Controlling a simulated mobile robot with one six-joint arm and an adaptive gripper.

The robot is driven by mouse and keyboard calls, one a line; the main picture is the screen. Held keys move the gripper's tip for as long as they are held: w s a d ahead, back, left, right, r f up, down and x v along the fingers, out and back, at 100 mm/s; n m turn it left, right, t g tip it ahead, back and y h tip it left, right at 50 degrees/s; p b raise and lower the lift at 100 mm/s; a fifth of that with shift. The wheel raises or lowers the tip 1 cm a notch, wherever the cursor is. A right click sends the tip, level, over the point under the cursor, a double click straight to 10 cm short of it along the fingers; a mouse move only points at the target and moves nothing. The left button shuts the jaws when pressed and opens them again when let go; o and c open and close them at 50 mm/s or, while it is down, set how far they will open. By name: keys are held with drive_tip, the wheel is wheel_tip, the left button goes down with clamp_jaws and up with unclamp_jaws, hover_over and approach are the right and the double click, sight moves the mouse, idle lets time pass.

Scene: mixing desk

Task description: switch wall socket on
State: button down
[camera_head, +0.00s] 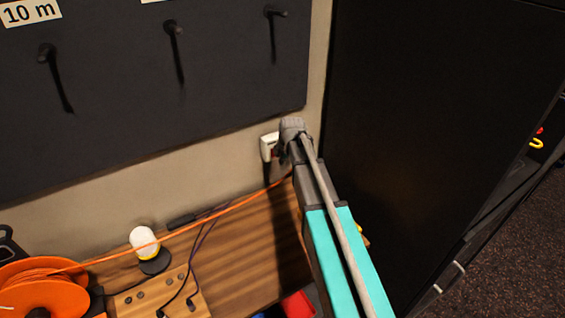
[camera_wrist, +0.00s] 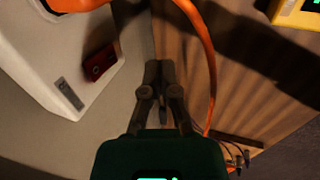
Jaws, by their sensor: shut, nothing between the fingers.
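The white wall socket (camera_head: 267,146) is on the beige wall beside the black panel's lower right corner, partly hidden by my arm in the head view. In the wrist view the white socket housing (camera_wrist: 70,45) fills the upper left. A dark red switch (camera_wrist: 99,62) sits on its face, with a grey slotted part (camera_wrist: 69,93) beside it. An orange plug (camera_wrist: 75,4) is at its top edge, partly cut off. My gripper (camera_wrist: 159,66) is shut and empty, to the right of the red switch and apart from it in the picture. Its fingertips are not clear in the head view.
An orange cable (camera_head: 217,213) runs above the wooden desk (camera_head: 240,245) from an orange reel (camera_head: 40,290). A white-topped lamp-like object (camera_head: 143,240) stands on the desk. A large black cabinet (camera_head: 425,110) stands close to the right of my arm. A yellow device (camera_wrist: 298,14) shows at upper right.

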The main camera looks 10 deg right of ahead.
drive_tip(key=shift+w+a+f, duration=0.1)
drive_tip(key=shift+w+a, duration=0.1)
drive_tip(key=shift+w, duration=0.45)
drive_tip(key=shift+w+a+f, duration=0.1)
drive_tip(key=shift+w+a, duration=0.1)
drive_tip(key=shift+w, duration=0.45)
drive_tip(key=shift+w+a+f, duration=0.1)
drive_tip(key=shift+w+a, duration=0.1)
drive_tip(key=shift+w, duration=0.45)
drive_tip(key=shift+d, duration=0.1)
